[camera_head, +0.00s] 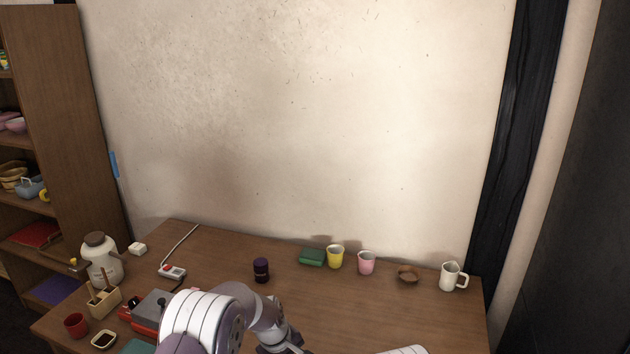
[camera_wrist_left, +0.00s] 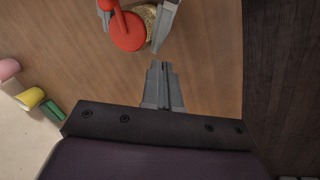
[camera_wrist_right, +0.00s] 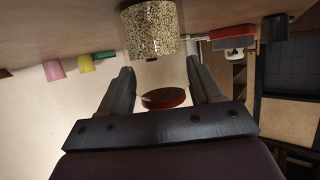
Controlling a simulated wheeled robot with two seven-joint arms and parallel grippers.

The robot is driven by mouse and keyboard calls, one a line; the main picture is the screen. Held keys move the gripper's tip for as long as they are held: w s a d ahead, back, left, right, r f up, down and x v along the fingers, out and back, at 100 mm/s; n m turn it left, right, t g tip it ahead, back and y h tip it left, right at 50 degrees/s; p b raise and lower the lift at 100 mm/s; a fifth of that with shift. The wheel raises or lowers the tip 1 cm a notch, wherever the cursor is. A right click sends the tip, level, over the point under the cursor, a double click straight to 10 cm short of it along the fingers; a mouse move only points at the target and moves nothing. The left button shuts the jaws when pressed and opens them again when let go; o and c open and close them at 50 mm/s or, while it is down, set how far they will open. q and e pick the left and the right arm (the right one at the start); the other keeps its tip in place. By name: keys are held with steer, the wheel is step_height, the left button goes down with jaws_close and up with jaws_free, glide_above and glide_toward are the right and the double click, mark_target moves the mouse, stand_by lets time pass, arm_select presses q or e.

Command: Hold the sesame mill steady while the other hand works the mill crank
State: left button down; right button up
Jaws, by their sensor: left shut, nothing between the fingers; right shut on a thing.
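The sesame mill shows in the right wrist view as a speckled, sesame-filled body (camera_wrist_right: 152,30) with a round red lid (camera_wrist_right: 165,98). In the left wrist view I see its red lid and crank (camera_wrist_left: 128,32) from above, with speckled filling beside it. My right gripper (camera_wrist_right: 162,82) has a finger on either side of the mill and is shut on it; its fingertips also flank the lid in the left wrist view. My left gripper (camera_wrist_left: 163,66) is shut and empty, its tips a little apart from the lid. The mill is hidden in the head view.
On the wooden table (camera_head: 340,310) stand a dark purple jar (camera_head: 261,270), green block (camera_head: 312,257), yellow cup (camera_head: 335,257), pink cup (camera_head: 367,263), wooden bowl (camera_head: 408,275) and white mug (camera_head: 450,277). The left end is crowded, with a pale jug (camera_head: 102,261) and a power strip (camera_head: 172,272).

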arm_select(q)
steer(key=shift+w+d, duration=0.2)
steer(key=shift+d, duration=0.35)
stand_by(0.7)
steer(key=shift+s+d, duration=0.2)
steer(key=shift+s, duration=0.2)
steer(key=shift+s+d, duration=0.25)
steer(key=shift+s, duration=0.15)
steer(key=shift+s+d, duration=0.1)
steer(key=shift+s, duration=0.1)
steer(key=shift+s+d, duration=0.4)
steer(key=shift+d, duration=0.25)
steer(key=shift+s, duration=0.1)
stand_by(0.4)
